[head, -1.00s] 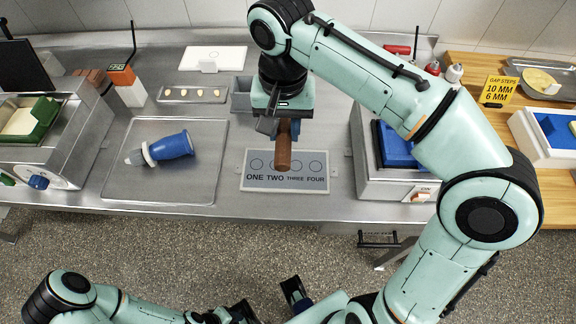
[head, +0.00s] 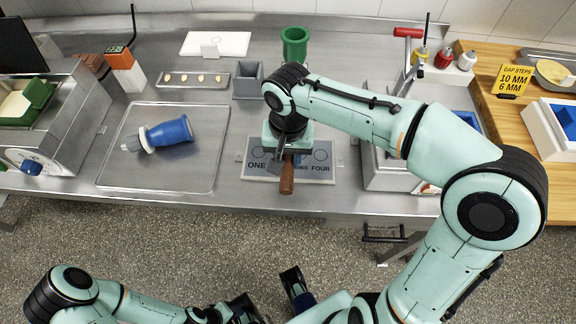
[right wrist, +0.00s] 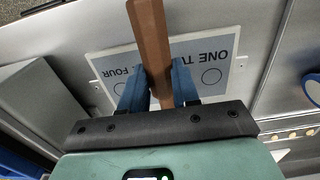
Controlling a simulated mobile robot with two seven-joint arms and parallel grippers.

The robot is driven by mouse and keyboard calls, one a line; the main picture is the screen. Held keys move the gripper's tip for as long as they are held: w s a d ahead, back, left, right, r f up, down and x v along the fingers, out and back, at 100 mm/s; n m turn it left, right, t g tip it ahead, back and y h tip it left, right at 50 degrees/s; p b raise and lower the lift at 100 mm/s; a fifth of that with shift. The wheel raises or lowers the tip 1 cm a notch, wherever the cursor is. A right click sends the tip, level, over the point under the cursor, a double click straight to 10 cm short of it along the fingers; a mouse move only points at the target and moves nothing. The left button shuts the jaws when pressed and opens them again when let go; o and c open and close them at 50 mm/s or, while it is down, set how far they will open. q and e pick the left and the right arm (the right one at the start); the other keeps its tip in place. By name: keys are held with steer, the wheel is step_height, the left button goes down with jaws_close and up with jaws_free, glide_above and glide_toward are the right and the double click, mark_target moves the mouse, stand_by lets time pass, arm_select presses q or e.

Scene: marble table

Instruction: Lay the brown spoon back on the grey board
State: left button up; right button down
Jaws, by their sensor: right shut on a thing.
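The brown spoon (head: 287,180) is held in my right gripper (head: 289,160), which is shut on it. In the right wrist view the spoon (right wrist: 152,40) is a long brown bar between the blue fingertips (right wrist: 158,88). The grey board (head: 318,179), printed with words and circles, lies on the metal table beneath them. It also shows behind the fingers in the right wrist view (right wrist: 110,42). The gripper hides the board's middle, and I cannot tell if the spoon touches it. My left gripper (head: 240,309) is low at the bottom edge, its jaws unclear.
A small grey bin (head: 248,85) and a green cup (head: 294,45) stand behind the board. A metal sink-like unit (head: 385,178) stands close on its right. The table's front edge is near.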

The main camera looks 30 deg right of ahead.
steer(key=shift+f, duration=1.9)
steer(key=shift+b, duration=0.3)
steer(key=shift+f, duration=0.15)
steer(key=c, duration=0.8)
jaws_free()
steer(key=r+p, duration=0.1)
steer(key=r, duration=0.3)
steer(key=r+p, duration=0.1)
steer(key=r, duration=0.8)
steer(key=shift+w+d+r+p, duration=0.1)
steer(key=shift+w+d+p, duration=0.15)
steer(key=shift+p, duration=0.15)
steer(key=shift+s, duration=0.1)
